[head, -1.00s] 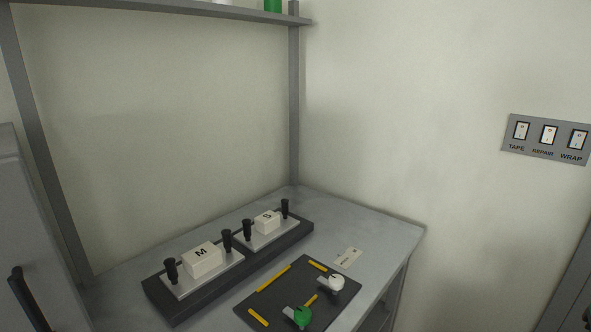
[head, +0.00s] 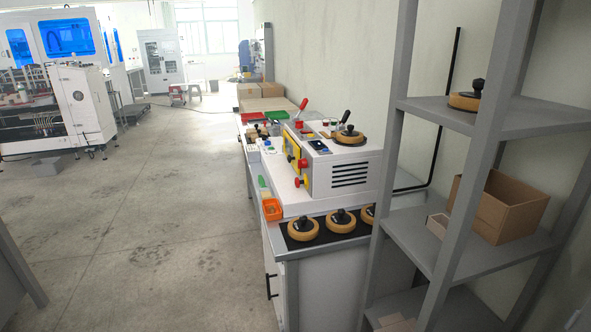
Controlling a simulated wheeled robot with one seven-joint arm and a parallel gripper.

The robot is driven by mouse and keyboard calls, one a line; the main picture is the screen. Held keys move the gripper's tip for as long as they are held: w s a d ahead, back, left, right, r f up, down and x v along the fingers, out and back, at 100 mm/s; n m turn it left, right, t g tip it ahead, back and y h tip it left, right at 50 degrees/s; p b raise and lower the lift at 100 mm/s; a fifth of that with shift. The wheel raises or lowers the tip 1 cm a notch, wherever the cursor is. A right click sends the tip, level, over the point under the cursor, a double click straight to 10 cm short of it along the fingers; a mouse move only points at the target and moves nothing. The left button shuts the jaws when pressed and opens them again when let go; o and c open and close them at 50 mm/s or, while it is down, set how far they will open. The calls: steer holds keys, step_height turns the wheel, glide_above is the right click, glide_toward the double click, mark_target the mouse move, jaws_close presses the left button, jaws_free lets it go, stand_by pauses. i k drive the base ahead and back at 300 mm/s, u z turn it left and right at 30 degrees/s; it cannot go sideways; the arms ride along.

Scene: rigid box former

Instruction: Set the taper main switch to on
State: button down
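A white bench-top machine (head: 322,179) with a yellow front plate (head: 293,149) and a slotted side stands on a long workbench along the right-hand wall. It may be the taper, but no label on it can be read. Red knobs (head: 302,163) show on its front, and a red-handled lever (head: 301,107) and a black-handled lever (head: 345,117) rise from its top. I cannot tell which part is the main switch or how it is set. My gripper is not in view.
Tape rolls (head: 302,228) lie on the bench's near end, beside an orange bin (head: 271,209). A grey shelf rack (head: 452,235) with an open cardboard box (head: 496,207) stands close at right. The concrete floor (head: 165,215) left of the bench is clear.

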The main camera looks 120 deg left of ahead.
mark_target(302, 164)
steer(key=u, duration=1)
steer(key=i, duration=0.05)
steer(key=u, duration=2.55)
